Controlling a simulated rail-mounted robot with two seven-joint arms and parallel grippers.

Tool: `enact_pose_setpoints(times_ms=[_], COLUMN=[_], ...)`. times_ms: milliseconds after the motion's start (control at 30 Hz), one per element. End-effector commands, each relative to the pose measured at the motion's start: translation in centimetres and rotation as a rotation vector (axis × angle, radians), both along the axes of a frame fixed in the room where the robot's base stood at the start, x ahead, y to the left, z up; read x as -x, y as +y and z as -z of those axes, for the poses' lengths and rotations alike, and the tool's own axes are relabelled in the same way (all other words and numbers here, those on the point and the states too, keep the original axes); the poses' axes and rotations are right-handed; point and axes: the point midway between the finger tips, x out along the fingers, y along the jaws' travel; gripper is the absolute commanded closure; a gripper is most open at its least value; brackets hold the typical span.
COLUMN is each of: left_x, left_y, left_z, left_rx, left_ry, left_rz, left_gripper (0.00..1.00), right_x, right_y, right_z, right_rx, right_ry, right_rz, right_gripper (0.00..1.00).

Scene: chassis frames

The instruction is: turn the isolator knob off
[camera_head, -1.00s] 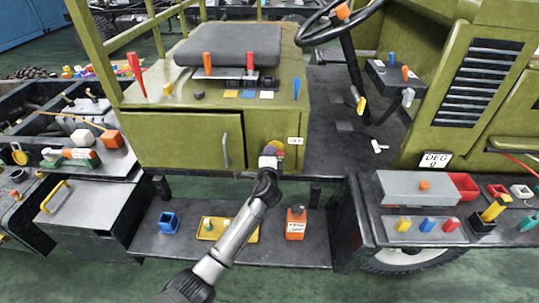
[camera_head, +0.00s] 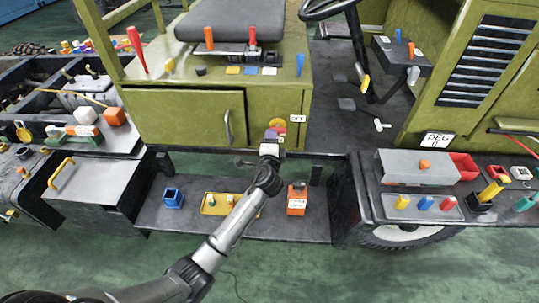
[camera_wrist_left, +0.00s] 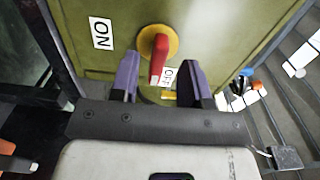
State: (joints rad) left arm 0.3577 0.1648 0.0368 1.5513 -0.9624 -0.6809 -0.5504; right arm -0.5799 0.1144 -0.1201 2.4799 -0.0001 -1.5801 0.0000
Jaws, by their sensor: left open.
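The isolator knob has a red handle on a round yellow disc (camera_head: 278,123), on the green panel below the seat. In the left wrist view the red handle (camera_wrist_left: 158,60) points down the picture, its end beside the OFF label (camera_wrist_left: 168,76). The ON label (camera_wrist_left: 101,33) is to its left; it also shows right of the knob in the head view (camera_head: 297,118). My left gripper (camera_head: 274,134) is at the knob, its fingers open. In the left wrist view the gripper (camera_wrist_left: 160,82) has a purple finger on each side of the handle's end, with gaps. My right gripper is out of view.
A green cabinet door (camera_head: 185,117) with a handle is left of the knob. Below, a dark shelf (camera_head: 255,224) holds a blue holder (camera_head: 173,198), a yellow tray (camera_head: 212,210) and an orange box (camera_head: 297,199). Dark floor and a pedal are at the right.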

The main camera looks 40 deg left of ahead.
Motion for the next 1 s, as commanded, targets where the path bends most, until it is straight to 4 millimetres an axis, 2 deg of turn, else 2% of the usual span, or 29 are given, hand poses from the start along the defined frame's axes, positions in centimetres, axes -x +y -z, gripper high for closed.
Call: enact_pose_setpoints(times_ms=[200, 500, 700, 1000], left_x=[3.6, 6.8, 7.5, 7.6], left_y=[-2.7, -5.1, -5.6, -5.6], left_z=[-0.1, 0.0, 0.0, 0.0], left_rx=[0.002, 0.0, 0.0, 0.001], left_ry=[0.001, 0.001, 0.001, 0.001], left_rz=[0.0, 0.001, 0.0, 0.0], left_gripper=[0.57, 0.57, 0.57, 0.57], right_x=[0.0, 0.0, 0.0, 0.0], right_y=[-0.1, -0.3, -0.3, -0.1], right_z=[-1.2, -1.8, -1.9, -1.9], right_rx=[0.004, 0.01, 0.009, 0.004], right_ry=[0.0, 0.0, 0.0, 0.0], right_rz=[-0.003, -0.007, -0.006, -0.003], right_gripper=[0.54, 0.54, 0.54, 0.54])
